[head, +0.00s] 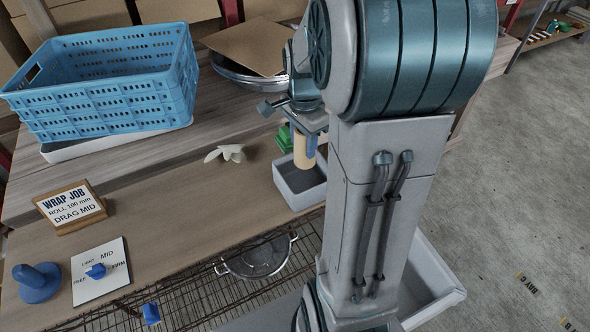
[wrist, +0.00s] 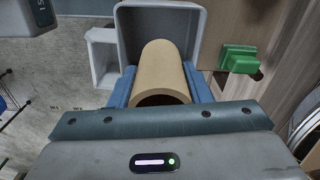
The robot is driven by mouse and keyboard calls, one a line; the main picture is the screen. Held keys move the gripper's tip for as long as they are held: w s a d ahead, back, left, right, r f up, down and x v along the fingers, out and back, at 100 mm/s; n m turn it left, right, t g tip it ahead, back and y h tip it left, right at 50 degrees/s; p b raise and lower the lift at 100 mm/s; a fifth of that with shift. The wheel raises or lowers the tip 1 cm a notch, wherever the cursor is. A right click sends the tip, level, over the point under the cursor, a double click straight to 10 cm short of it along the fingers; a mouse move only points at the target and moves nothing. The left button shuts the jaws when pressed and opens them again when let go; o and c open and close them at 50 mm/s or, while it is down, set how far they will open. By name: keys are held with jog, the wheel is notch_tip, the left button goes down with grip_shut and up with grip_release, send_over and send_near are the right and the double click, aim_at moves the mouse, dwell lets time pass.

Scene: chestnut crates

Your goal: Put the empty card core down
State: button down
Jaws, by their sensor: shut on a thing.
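The tan card core (head: 303,156) hangs from my gripper (head: 309,138) at the right end of the wooden bench. In the wrist view the core (wrist: 161,68) is a hollow tube with its open end toward the camera. The blue fingers of my gripper (wrist: 160,88) are closed on it from both sides. A small grey open bin (head: 299,189) sits on the bench below the core. The bin (wrist: 192,12) also shows beyond the core in the wrist view. I cannot tell whether the core's lower end is inside the bin.
A green block (head: 284,138) stands close to the bin, and a pale glove (head: 226,153) lies left of it. A blue crate (head: 110,100), a job sign (head: 70,207) and a dial plate (head: 100,272) stand further left. Bare bench lies between.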

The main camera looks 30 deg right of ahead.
notch_tip(320, 180, down, 10)
jog(key=shift+s+r+p, duration=0.15)
jog(key=shift+r+p, duration=0.05)
jog(key=shift+p, duration=0.35)
jog(key=shift+f, duration=0.2)
jog(key=c, duration=0.7)
grip_release()
jog(key=shift+c, duration=0.2)
